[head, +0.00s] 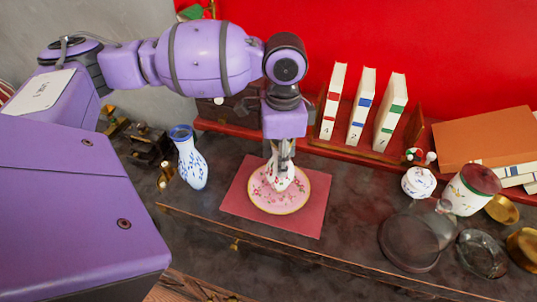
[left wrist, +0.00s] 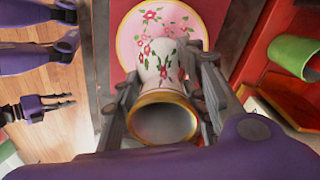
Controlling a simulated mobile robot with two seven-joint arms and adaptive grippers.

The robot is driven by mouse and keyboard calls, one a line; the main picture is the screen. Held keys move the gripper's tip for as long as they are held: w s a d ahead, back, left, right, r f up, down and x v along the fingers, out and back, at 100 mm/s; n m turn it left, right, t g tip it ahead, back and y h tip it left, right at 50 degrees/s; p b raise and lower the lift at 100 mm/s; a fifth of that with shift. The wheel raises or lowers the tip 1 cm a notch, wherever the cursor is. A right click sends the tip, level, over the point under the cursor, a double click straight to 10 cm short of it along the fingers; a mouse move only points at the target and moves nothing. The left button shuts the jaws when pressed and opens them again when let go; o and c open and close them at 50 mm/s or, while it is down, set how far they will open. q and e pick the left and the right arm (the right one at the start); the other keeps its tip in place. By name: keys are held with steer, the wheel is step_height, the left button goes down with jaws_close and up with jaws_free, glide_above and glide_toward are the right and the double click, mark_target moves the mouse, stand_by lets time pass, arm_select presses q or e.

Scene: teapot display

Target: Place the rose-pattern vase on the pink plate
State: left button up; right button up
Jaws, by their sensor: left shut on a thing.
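The rose-pattern vase (left wrist: 160,66) is white with red flowers and a gold rim. In the left wrist view my left gripper (left wrist: 160,95) is shut on it, one finger on each side, with the vase's mouth toward the camera. In the head view the vase (head: 281,180) is upright over the middle of the pink plate (head: 296,200), partly hidden by my left gripper (head: 283,155). I cannot tell whether its base touches the plate. The pink plate also shows beyond the vase in the left wrist view (left wrist: 190,22). My right gripper is not clearly seen in the head view.
The plate lies on a red mat (head: 237,195). A blue-and-white vase (head: 190,160) stands to its left. Books (head: 357,105) stand in a rack behind.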

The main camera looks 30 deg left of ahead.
arm_select(q)
steer(key=shift+f, duration=0.55)
steer(key=o, duration=1.5)
steer(key=shift+f, duration=0.15)
steer(key=shift+c, duration=0.2)
